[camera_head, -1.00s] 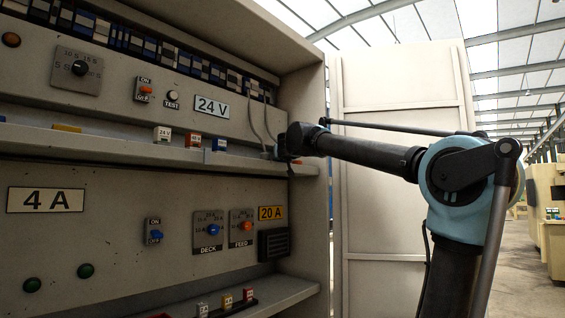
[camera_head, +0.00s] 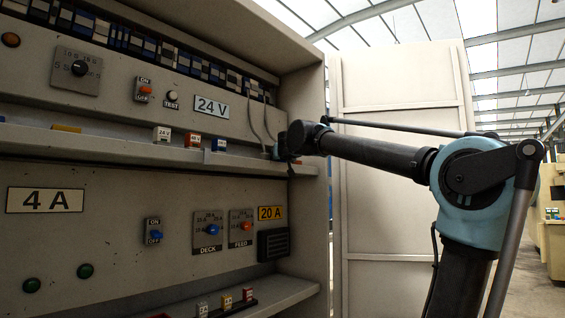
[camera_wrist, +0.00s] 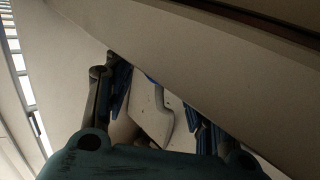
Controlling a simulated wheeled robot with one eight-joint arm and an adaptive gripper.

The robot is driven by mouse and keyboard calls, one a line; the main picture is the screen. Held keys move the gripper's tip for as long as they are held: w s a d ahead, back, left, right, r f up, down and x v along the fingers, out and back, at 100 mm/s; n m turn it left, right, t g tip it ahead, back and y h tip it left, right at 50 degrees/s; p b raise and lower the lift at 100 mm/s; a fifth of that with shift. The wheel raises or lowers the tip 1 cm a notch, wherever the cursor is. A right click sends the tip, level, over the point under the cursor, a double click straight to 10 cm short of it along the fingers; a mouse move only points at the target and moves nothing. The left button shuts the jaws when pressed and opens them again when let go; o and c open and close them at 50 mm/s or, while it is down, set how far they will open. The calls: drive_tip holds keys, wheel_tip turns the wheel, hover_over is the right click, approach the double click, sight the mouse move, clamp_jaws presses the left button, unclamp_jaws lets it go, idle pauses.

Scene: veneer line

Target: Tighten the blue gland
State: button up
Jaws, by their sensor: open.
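My gripper (camera_head: 279,152) is at the right end of the cabinet's middle ledge, by the lower ends of two grey cables (camera_head: 254,125). In the wrist view my gripper (camera_wrist: 160,108) is open, its two dark blue fingers apart with nothing clearly held. Between them show a pale panel and a bent grey cable (camera_wrist: 166,117). A small blue bit (camera_wrist: 151,78) shows at the ledge's edge; I cannot tell if it is the blue gland. The gland is not clearly visible in the head view, where my gripper covers the cable ends.
The ledge (camera_head: 120,147) carries small labelled blocks, including a white one (camera_head: 162,134) and a red one (camera_head: 193,139). The cabinet's right side wall (camera_head: 312,190) stands close beside my gripper. Knobs, including the blue DECK knob (camera_head: 213,230), sit below.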

drive_tip(key=s+d, duration=0.1)
drive_tip(key=s, duration=0.8)
drive_tip(key=shift+s+d, duration=0.3)
drive_tip(key=shift+s, duration=0.1)
